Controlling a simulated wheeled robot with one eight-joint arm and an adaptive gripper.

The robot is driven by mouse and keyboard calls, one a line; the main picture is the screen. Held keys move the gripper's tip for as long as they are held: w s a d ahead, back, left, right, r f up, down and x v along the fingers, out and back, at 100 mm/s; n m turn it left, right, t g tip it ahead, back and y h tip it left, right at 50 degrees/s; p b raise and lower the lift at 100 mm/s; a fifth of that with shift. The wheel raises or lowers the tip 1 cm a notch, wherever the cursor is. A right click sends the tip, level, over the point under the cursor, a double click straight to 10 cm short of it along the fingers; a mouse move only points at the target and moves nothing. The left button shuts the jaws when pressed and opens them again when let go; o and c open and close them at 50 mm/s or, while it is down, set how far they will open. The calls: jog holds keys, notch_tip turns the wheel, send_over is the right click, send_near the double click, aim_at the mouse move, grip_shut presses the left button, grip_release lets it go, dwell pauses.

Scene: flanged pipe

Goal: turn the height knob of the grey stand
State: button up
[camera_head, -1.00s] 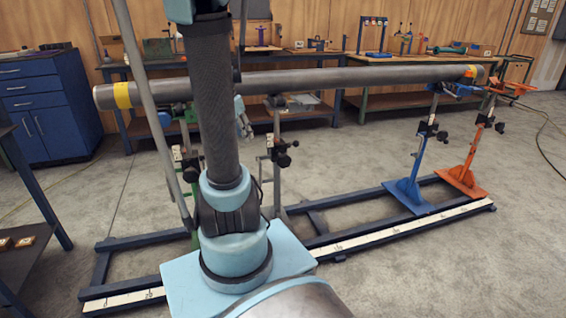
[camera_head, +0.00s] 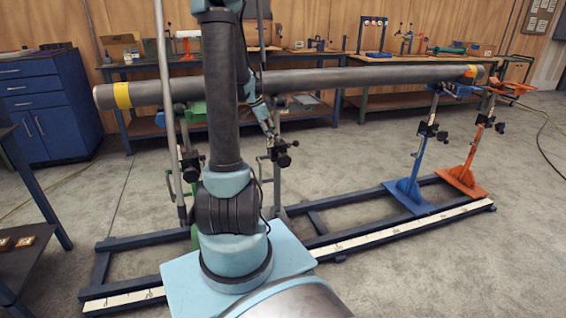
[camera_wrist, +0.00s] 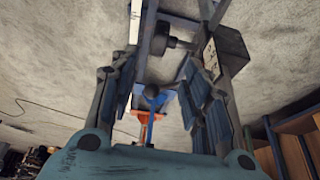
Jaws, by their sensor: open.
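The grey stand (camera_head: 277,186) is the upright post under the pipe, right of my arm in the head view. Dark knobs (camera_head: 284,160) are on its side, close to my gripper (camera_head: 268,138). In the wrist view my gripper (camera_wrist: 163,70) is open, with a finger on each side and nothing held. A dark round knob (camera_wrist: 158,43) shows in the gap between the fingers, on a short shaft beside a dark block with a pale label (camera_wrist: 211,55). I cannot tell whether a finger touches the knob.
A long grey pipe (camera_head: 370,77) runs across above the stands. A blue stand (camera_head: 413,170) and an orange stand (camera_head: 470,165) are to the right. A green stand is mostly hidden behind my arm. Dark floor rails (camera_head: 400,224) lie around the stands' feet.

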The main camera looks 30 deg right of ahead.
aim_at(282, 155)
jog(key=x, duration=1.5)
jog(key=shift+d+f, duration=0.1)
jog(key=shift+f, duration=0.15)
grip_shut()
